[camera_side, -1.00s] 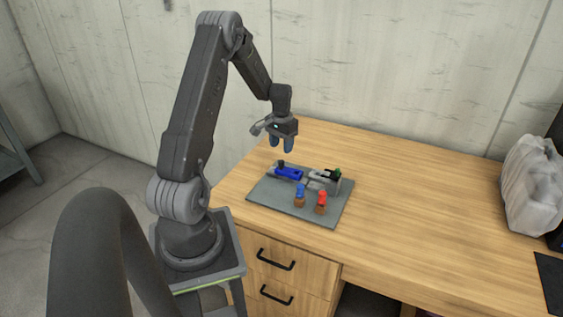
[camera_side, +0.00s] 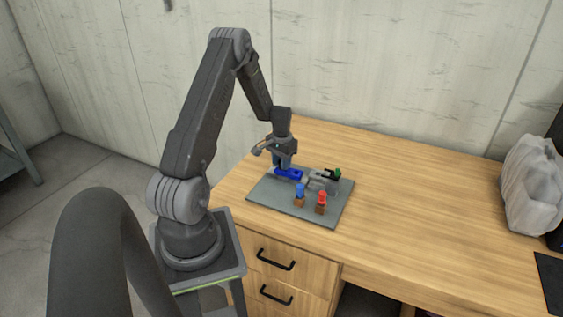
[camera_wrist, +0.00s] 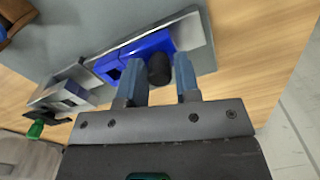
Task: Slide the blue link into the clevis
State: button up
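The blue link (camera_side: 290,174) lies flat in a grey rail on the grey plate (camera_side: 265,196). In the wrist view the blue link (camera_wrist: 125,58) has a square opening near its left end and a dark upright knob (camera_wrist: 159,68) near its right end. My gripper (camera_side: 281,163) is low over the knob end. In the wrist view my gripper (camera_wrist: 160,75) is open, with one blue finger on each side of the knob and a small gap showing. The grey clevis (camera_wrist: 65,88) lies left of the link, in line with it; it also shows in the side view (camera_side: 317,180).
A green-headed part (camera_side: 338,173) sits beyond the clevis. A blue-topped peg (camera_side: 300,192) and a red-topped peg (camera_side: 321,200) stand in brown holders near the plate's front. A pale wrapped bundle (camera_side: 533,185) stands far right.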

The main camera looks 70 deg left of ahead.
aim_at(292, 171)
grip_shut()
jog(key=w+d, duration=0.2)
jog(key=w, duration=0.1)
jog(key=shift+d, duration=0.4)
jog(key=shift+o, duration=1.9)
grip_release()
jog(key=shift+s, duration=0.1)
notch_tip(292, 171, up, 14)
